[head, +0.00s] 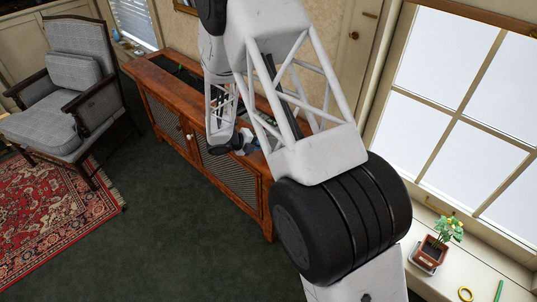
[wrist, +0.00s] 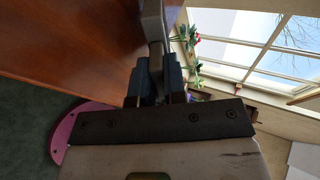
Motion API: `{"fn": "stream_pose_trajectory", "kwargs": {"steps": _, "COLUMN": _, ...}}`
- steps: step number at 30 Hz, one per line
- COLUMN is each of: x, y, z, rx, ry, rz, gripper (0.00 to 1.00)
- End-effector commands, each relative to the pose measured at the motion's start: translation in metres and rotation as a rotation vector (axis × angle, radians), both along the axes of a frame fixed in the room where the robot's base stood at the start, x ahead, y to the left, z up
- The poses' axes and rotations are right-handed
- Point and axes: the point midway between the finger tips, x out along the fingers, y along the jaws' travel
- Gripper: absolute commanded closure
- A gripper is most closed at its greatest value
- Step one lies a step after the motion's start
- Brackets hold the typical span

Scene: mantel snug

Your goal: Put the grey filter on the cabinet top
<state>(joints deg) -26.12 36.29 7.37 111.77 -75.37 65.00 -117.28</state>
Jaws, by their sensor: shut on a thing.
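The grey filter (wrist: 152,22) shows in the wrist view as a plain grey shape rising from between the fingers to the top edge. My gripper (wrist: 156,66) is shut on it, with a dark finger on each side. The cabinet top (wrist: 70,40) is a brown wooden surface close to the gripper in the wrist view; I cannot tell whether the filter touches it. In the head view the cabinet top (head: 158,86) is reddish wood with a dark inset, and my arm covers much of it. The filter cannot be made out there.
A potted plant (head: 440,238), a yellow ring (head: 465,294) and a green stick (head: 499,290) are on the sill at right. An armchair (head: 70,85) and a red rug (head: 60,215) lie left. A pink rounded thing (wrist: 64,135) shows in the wrist view. The green floor before the cabinet is clear.

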Motion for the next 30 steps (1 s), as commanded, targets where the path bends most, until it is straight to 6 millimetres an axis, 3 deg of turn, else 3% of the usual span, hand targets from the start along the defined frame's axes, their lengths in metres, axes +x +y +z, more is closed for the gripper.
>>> {"fn": "stream_pose_trajectory", "kwargs": {"steps": 14, "x": -0.0001, "y": -0.0001, "z": -0.0060, "rx": 0.000, "ry": -0.001, "rz": 0.000, "gripper": 1.00}}
{"fn": "stream_pose_trajectory", "kwargs": {"steps": 15, "x": -0.0001, "y": -0.0002, "z": -0.0061, "rx": 0.000, "ry": 0.000, "rz": 0.000, "gripper": 0.85}}
{"fn": "stream_pose_trajectory", "kwargs": {"steps": 18, "x": -0.0001, "y": -0.0002, "z": -0.0061, "rx": 0.000, "ry": 0.000, "rz": 0.000, "gripper": 0.71}}
{"fn": "stream_pose_trajectory", "kwargs": {"steps": 30, "x": -0.0014, "y": 0.0029, "z": -0.0043, "rx": 0.000, "ry": 0.000, "rz": 0.000, "gripper": 0.71}}
